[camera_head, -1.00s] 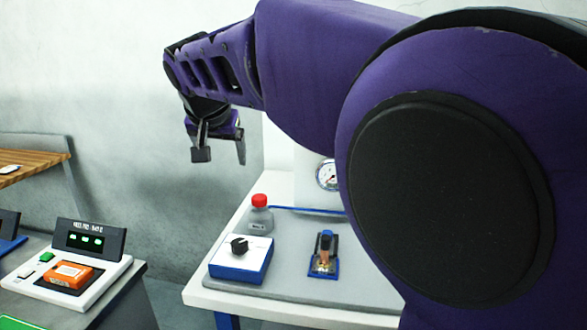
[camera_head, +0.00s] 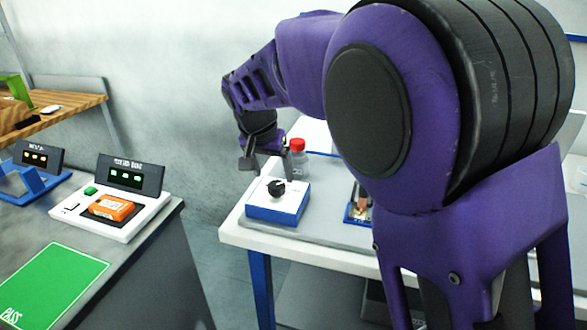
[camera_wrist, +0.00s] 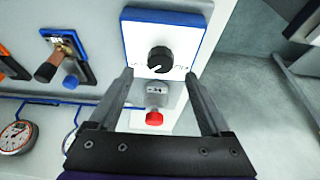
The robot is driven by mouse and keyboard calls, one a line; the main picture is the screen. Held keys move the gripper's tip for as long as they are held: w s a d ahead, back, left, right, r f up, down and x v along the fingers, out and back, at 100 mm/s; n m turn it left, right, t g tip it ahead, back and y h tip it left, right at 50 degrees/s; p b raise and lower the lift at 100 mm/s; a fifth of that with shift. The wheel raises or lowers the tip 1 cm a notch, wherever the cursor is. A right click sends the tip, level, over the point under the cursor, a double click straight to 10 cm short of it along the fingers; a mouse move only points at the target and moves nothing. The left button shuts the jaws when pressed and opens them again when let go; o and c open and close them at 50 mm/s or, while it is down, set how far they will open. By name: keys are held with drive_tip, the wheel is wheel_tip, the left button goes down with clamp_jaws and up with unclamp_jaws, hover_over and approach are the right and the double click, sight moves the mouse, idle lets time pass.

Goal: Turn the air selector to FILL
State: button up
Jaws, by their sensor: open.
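The air selector is a blue box (camera_head: 277,208) with a white top and a black knob (camera_head: 277,188), at the near left corner of the white table. In the wrist view the knob (camera_wrist: 159,60) shows a white mark pointing toward the lower left; the small labels beside it are too blurred to read. My gripper (camera_head: 265,165) is open above and slightly behind the box in the head view. In the wrist view the fingertips (camera_wrist: 158,77) lie on either side below the knob, apart from it, with nothing held.
A blue stand with a copper-coloured part (camera_head: 360,208) sits to the right. Pressure gauges (camera_wrist: 16,136) show in the wrist view. A separate bench (camera_head: 130,262) stands left, beyond a gap.

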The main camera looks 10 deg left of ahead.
sight(276, 185)
drive_tip(key=shift+x, duration=2.4)
clamp_jaws()
